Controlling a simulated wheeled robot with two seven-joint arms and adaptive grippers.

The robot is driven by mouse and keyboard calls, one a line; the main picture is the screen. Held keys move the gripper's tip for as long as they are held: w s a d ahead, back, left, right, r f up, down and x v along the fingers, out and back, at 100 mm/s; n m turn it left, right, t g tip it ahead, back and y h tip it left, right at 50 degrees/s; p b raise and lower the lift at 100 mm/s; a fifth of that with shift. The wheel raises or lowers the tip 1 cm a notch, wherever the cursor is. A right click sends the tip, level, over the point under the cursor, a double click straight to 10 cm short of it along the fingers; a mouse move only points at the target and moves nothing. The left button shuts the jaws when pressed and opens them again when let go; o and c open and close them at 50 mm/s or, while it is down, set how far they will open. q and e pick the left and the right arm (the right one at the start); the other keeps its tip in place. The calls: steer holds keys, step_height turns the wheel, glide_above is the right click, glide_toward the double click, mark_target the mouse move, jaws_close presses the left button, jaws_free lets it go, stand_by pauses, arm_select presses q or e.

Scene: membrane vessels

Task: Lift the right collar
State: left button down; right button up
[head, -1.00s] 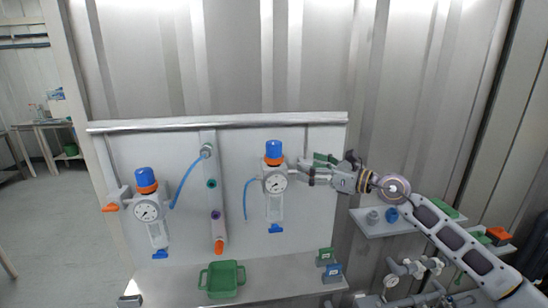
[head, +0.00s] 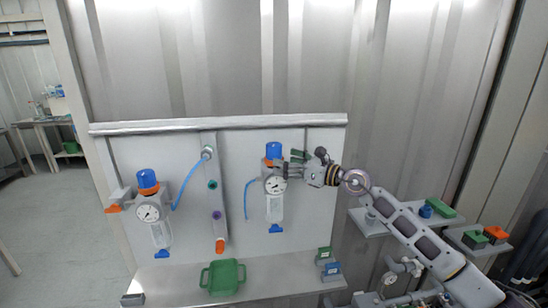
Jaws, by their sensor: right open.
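The right regulator hangs on the white panel, with a blue knob (head: 273,149), an orange collar (head: 268,162) under it, a round gauge (head: 274,184) and a clear bowl (head: 275,209). The collar is partly hidden by my fingers. My right gripper (head: 284,166) comes in from the right at collar height, its open fingers at the right side of the collar. I cannot tell whether they touch it. My left gripper is not in view.
A left regulator (head: 151,208) with a blue knob hangs on the panel. Blue hoses and a valve column stand between the regulators. A green tray (head: 223,277) and small green and blue blocks (head: 331,269) are on the ledge below. Side shelves (head: 370,228) are at right.

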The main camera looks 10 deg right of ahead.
mark_target(281, 155)
steer(key=x, duration=0.3)
steer(key=shift+w+a+p, duration=0.1)
steer(key=shift+p, duration=0.2)
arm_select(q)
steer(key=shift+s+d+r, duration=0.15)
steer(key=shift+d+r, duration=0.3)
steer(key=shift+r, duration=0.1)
arm_select(e)
steer(key=shift+x, duration=1.05)
steer(key=c, duration=1.4)
arm_select(q)
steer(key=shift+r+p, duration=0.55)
steer(key=shift+p, duration=0.15)
arm_select(e)
steer(key=shift+r, duration=0.8)
steer(key=shift+c, duration=0.4)
steer(key=shift+r, duration=0.1)
steer(key=o, duration=1.2)
steer(key=shift+o, duration=1.3)
